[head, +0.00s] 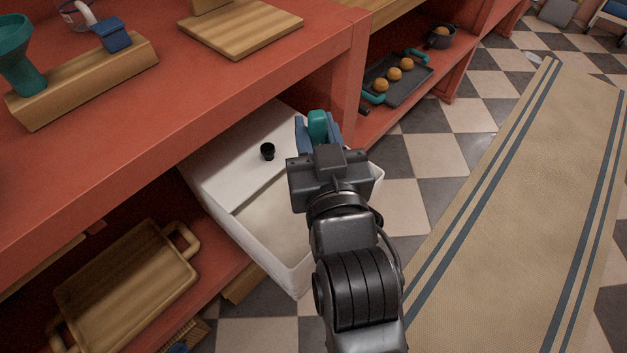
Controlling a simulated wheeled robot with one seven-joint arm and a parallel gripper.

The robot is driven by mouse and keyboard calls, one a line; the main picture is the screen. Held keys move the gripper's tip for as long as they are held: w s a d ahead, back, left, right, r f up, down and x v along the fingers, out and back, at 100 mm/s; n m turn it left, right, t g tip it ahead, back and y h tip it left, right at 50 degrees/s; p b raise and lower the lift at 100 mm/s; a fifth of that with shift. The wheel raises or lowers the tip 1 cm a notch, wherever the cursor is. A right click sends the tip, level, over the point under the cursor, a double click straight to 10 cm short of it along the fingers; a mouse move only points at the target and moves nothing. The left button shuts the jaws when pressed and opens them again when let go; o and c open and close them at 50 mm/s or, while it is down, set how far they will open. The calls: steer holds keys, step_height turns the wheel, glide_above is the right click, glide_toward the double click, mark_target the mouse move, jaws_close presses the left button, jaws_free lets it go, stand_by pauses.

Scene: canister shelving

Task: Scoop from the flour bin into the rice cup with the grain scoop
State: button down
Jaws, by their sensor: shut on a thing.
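My gripper (317,136) is over the far right part of a white bin (283,267) and its blue fingers are shut on a teal handle (317,122), which looks like the grain scoop's. The scoop's bowl is hidden behind my gripper. The bin is on the lower level, pulled out past the shelf edge. A white lid (235,165) with a black knob covers its back part. The open front part shows pale flour (272,212). I cannot make out the rice cup for sure.
A wooden rack (85,82) with a teal funnel-like piece (18,55) and a blue piece (112,36) stands on the red counter. A wooden board (240,28) lies beside it. A wooden tray (125,285) is lower left. The checkered floor and runner (520,210) look clear.

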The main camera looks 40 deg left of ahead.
steer(key=shift+f, duration=1.65)
steer(key=shift+r, duration=0.15)
steer(key=shift+r+p, duration=1.75)
steer(key=shift+r, duration=0.3)
